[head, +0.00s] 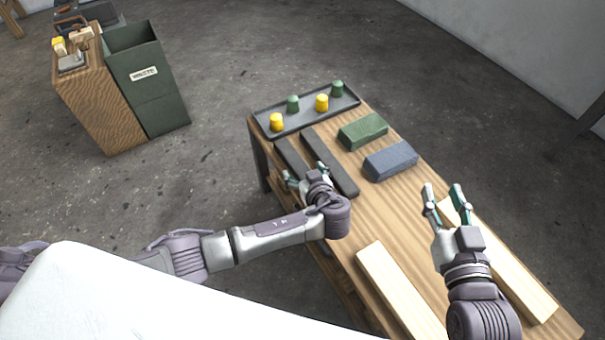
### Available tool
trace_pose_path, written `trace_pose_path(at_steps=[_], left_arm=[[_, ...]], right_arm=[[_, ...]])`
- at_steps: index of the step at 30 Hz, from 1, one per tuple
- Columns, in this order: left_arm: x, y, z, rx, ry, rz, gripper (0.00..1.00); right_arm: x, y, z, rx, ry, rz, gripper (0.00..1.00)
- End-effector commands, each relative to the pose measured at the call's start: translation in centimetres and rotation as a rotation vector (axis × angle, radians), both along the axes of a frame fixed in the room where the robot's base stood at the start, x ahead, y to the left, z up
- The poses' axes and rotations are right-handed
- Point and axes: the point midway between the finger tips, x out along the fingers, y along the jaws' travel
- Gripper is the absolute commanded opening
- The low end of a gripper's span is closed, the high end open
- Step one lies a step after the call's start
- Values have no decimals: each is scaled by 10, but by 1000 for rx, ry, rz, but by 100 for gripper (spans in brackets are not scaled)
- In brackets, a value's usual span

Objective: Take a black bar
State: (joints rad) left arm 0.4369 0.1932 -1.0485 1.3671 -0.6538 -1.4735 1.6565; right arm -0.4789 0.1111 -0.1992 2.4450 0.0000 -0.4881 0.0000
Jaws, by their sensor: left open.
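Two long black bars lie side by side on the wooden table near its far end. One black bar (330,162) is in full view to the right of my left gripper. The other black bar (290,156) is at the table's left edge, its near part hidden behind my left gripper. My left gripper (304,175) is open and above or beside the near part of the left bar; I cannot tell whether it touches it. My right gripper (446,190) has its fingers apart, with nothing between them, over the table's right side.
A dark tray (301,112) with yellow and green pegs is at the table's far end. A green block (363,131) and a blue block (390,161) lie right of the bars. Pale planks (400,291) (520,280) lie nearer. A waste bin (146,85) stands left on the floor.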

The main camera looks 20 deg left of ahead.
Motion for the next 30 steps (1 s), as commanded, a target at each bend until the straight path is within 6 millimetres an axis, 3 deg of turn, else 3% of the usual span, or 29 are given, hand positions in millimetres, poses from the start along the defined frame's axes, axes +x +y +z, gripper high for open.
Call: trace_pose_path(at_steps=[7,22,30], left_arm=[[1,1,0,-1,1,-1,85],[1,1,0,-1,1,0,3],[1,0,1,-1,-2,0,0]], right_arm=[[0,0,2,2,-10,1,40],[0,0,2,2,-8,0,40],[0,0,2,2,-8,0,40]])
